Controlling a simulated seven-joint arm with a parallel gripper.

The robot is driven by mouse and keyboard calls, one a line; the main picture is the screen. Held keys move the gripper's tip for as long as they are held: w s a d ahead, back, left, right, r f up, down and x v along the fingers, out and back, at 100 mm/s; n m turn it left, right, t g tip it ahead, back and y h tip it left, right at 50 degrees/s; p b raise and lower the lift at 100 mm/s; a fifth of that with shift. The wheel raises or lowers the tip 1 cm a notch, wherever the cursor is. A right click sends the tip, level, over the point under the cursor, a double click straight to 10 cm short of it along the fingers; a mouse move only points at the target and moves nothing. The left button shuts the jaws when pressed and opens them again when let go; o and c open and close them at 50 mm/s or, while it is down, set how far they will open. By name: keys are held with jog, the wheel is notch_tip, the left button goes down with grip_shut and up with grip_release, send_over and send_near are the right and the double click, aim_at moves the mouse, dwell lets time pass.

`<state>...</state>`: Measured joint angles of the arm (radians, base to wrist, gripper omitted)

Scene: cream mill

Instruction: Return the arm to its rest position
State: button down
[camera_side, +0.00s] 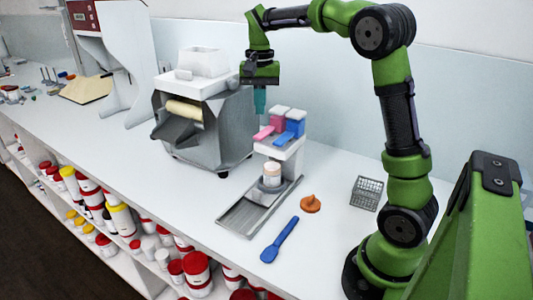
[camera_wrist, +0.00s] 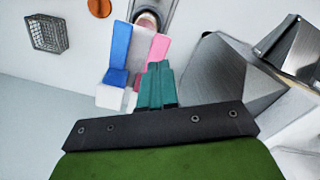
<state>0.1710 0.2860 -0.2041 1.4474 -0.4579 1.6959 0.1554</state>
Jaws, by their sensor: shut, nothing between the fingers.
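My gripper (camera_side: 260,101) has teal fingers that are closed together and empty. It hangs above the counter, just above and behind the small dispenser stand (camera_side: 291,150) with a pink lever (camera_side: 264,133) and a blue lever (camera_side: 289,131). In the wrist view the closed fingers (camera_wrist: 155,72) point toward the levers, with the pink lever (camera_wrist: 158,47) close beside the tips. A white jar (camera_side: 271,175) stands under the dispenser on a metal tray (camera_side: 246,221).
A grey mill (camera_side: 222,129) stands left of my gripper. A blue spatula (camera_side: 280,240), an orange piece (camera_side: 311,204) and a wire basket (camera_side: 366,193) lie on the white counter (camera_side: 330,250). Shelves below hold several jars (camera_side: 196,270). The space above the counter's right side is largely clear.

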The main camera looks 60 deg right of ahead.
dwell(0.5)
jog(key=shift+w+d, duration=0.15)
jog(key=shift+s+a+f+n+t, duration=0.25)
jog(key=shift+a+f+n, duration=0.1)
jog(key=shift+f+n, duration=0.1)
jog(key=shift+s+a+f+n+t, duration=0.15)
jog(key=shift+s+a+f+n, duration=0.1)
jog(key=shift+a+f+n, duration=0.15)
jog(key=s+a+n+t+y, duration=0.2)
jog(key=s+a+n+t, duration=0.4)
jog(key=s+a, duration=0.9)
jog(key=shift+s+a+r, duration=0.35)
jog(key=shift+a, duration=0.05)
